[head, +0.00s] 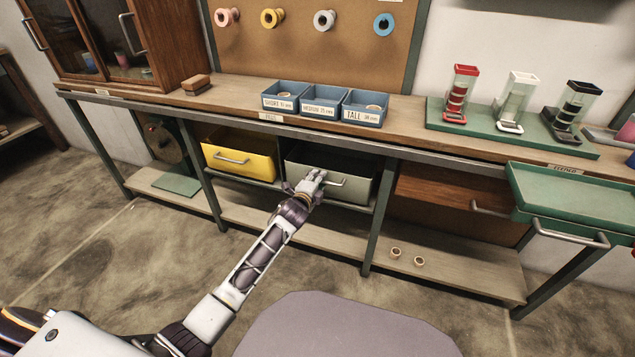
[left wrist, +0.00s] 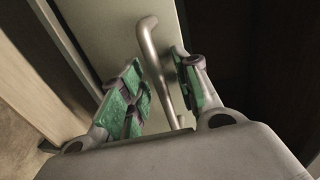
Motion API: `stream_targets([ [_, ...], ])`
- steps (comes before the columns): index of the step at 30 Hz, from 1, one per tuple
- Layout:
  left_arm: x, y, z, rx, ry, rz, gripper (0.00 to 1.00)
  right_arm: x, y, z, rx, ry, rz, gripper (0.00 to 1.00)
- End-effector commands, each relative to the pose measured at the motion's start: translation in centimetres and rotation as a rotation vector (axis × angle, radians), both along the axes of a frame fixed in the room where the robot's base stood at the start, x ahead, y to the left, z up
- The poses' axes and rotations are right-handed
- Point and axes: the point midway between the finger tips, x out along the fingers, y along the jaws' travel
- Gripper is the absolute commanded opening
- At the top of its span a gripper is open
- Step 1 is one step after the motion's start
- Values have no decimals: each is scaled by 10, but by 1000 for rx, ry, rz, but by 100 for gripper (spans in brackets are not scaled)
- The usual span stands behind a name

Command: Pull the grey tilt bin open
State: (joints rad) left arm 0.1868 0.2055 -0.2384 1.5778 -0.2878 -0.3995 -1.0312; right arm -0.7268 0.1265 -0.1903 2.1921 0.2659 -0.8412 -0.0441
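The grey tilt bin (head: 358,191) sits under the bench, right of the yellow bin, with a bar handle across its front. A strip of its dark inside shows above the front panel. My left gripper (head: 314,183) is at the left part of this handle and hides some of it. In the left wrist view, the metal handle (left wrist: 153,58) runs between the two green-padded fingers of my left gripper (left wrist: 163,90). The fingers are apart, with gaps beside the bar, so they are around it but not closed on it. My right gripper is not in view.
The yellow bin (head: 243,163) is just left, and a brown drawer (head: 440,192) is to the right. A green tray (head: 570,200) juts out at the far right. Two small rings (head: 396,253) lie on the lower shelf. Floor in front of the bin is clear.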

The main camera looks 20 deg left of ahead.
Motion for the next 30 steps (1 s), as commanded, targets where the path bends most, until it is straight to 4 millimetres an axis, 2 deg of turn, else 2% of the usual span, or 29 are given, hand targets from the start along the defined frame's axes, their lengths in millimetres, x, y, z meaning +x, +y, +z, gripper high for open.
stream_targets([
  [4,0,0,0,0,0,0,32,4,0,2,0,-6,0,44],
  [12,0,0,0,0,0,0,0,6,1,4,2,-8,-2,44],
  [30,-3,0,-1,0,2,0,0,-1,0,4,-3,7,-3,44],
])
